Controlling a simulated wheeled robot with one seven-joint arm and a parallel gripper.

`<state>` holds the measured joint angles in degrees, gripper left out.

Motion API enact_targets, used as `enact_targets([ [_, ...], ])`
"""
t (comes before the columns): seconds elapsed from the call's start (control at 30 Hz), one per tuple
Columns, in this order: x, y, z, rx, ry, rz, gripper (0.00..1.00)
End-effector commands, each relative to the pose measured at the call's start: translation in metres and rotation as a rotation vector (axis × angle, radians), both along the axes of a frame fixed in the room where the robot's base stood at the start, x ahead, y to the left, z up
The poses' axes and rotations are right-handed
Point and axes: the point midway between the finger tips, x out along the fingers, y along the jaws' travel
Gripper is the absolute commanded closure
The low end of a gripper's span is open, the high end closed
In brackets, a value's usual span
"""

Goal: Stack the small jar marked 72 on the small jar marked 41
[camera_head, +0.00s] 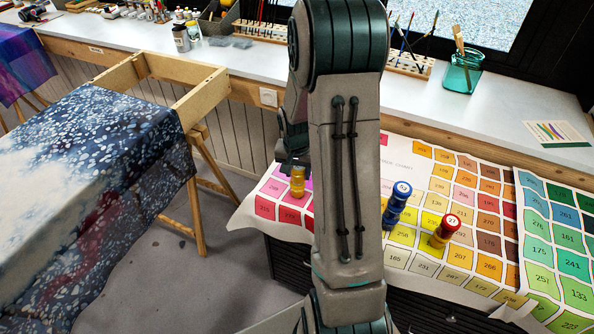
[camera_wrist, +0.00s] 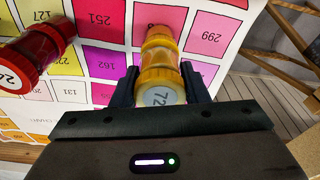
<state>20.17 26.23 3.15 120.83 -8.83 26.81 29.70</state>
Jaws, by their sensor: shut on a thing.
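A small yellow jar (camera_wrist: 159,62) with 72 on its lid is between the two fingers of my gripper (camera_wrist: 160,88) in the wrist view. The fingers are shut on its sides. In the head view the yellow jar (camera_head: 297,183) is upright under my gripper (camera_head: 295,166), over the pink cells at the chart's left end. I cannot tell whether its base touches the chart. No lid that reads 41 shows. My arm hides part of the chart in the head view.
A blue jar (camera_head: 397,204) and a red-lidded jar (camera_head: 446,231) that seems to read 27 stand on the colour chart (camera_head: 400,160) right of my arm. A red jar (camera_wrist: 35,58) stands left of my gripper in the wrist view. A cloth-draped frame (camera_head: 95,190) is at left.

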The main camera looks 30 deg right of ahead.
Motion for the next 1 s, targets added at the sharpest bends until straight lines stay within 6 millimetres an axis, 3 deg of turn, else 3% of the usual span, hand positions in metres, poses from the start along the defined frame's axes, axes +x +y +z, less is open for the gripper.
enact_targets([
  [0.4, 0.000, 0.001, -0.010, 0.000, 0.000, 0.001, 0.83],
  [0.43, 0.000, 0.001, -0.008, 0.000, 0.000, 0.001, 0.51],
  [0.5, 0.000, 0.001, -0.008, 0.000, 0.000, 0.001, 0.34],
  [0.83, 0.000, 0.001, -0.006, -0.001, -0.001, 0.001, 0.34],
  [1.0, -0.001, 0.002, 0.011, -0.001, -0.004, 0.001, 0.34],
])
